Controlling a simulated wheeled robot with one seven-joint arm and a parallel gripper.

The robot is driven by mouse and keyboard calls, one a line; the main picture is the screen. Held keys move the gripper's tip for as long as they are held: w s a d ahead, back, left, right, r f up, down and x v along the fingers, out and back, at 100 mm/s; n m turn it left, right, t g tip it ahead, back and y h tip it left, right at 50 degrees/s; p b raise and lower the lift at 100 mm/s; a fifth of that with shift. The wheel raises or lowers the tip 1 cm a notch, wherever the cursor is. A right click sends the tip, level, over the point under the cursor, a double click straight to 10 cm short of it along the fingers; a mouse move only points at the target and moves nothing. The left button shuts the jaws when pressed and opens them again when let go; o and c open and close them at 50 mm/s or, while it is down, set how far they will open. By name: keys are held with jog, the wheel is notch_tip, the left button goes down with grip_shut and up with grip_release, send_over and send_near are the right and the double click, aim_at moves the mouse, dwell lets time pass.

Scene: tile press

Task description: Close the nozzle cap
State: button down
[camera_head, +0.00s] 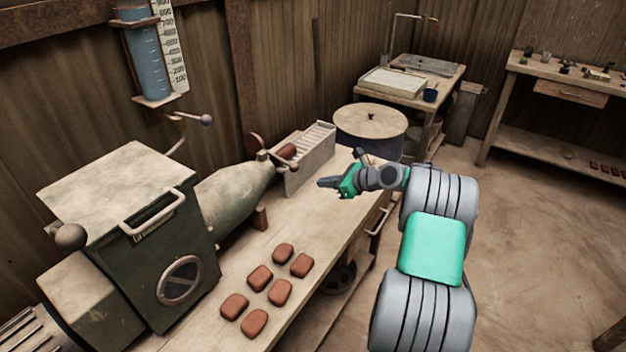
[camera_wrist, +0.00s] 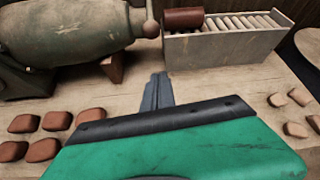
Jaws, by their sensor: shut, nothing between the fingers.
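The dark green press (camera_head: 165,225) has a tapering nozzle (camera_head: 237,190) that points toward the roller rack. A reddish-brown round piece that looks like the nozzle cap (camera_head: 256,143) stands up above the nozzle's end, swung away from it. A short lever with a ball end (camera_head: 294,165) is at the nozzle mouth; the ball also shows in the wrist view (camera_wrist: 151,29). A reddish clay piece (camera_wrist: 184,18) lies just beyond the mouth. My gripper (camera_head: 322,182) is shut and empty above the bench, to the right of the nozzle and apart from it. The wrist view does not show the raised cap.
The roller rack (camera_head: 312,158) stands on the bench (camera_head: 325,222) beyond the nozzle. Several clay tiles (camera_head: 260,278) lie on the bench's near part. A round lidded drum (camera_head: 370,122) stands behind. A side table (camera_head: 443,82) is at the back.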

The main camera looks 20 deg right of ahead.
jog(key=w+a+p, duration=0.1)
jog(key=w+a, duration=0.4)
jog(key=w, duration=0.2)
jog(key=shift+f+p, duration=0.25)
jog(key=shift+p, duration=0.15)
jog(key=shift+r, duration=0.1)
